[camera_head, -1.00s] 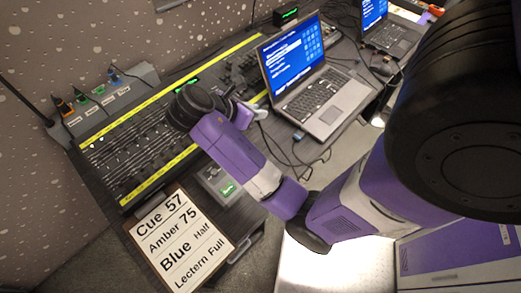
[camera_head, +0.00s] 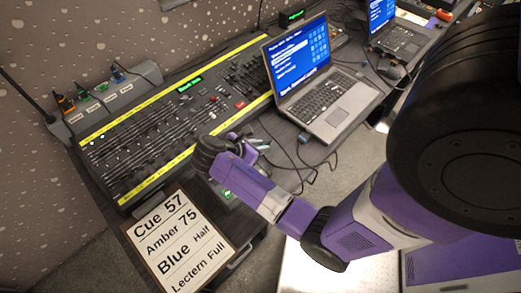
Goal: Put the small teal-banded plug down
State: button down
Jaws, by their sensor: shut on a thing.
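My gripper (camera_head: 262,142) is at the end of the purple arm, over the desk between the lighting console's front edge and the laptop. It is seen from behind and the side, with its grey fingers pointing right. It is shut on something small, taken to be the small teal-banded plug. The plug itself is too small and too covered by the fingers to make out, and so is its band. I cannot tell whether it touches the desk.
The lighting console (camera_head: 150,150) with yellow strips lies behind my gripper. A laptop (camera_head: 322,100) stands to the right, with loose black cables in front. A cue sign (camera_head: 180,240) is at front left. A socket strip (camera_head: 105,100) with coloured plugs is at back left.

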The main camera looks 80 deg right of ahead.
jog(key=shift+f, duration=1.15)
jog(key=shift+f, duration=0.25)
jog(key=shift+a+f, duration=0.1)
jog(key=shift+f, duration=0.4)
jog(key=c, duration=1.3)
grip_release()
jog(key=shift+r, duration=0.2)
jog(key=v, duration=1.1)
jog(key=shift+d+r, duration=0.35)
jog(key=shift+r, duration=0.05)
jog(key=shift+p+v, duration=0.4)
jog(key=shift+v, duration=0.4)
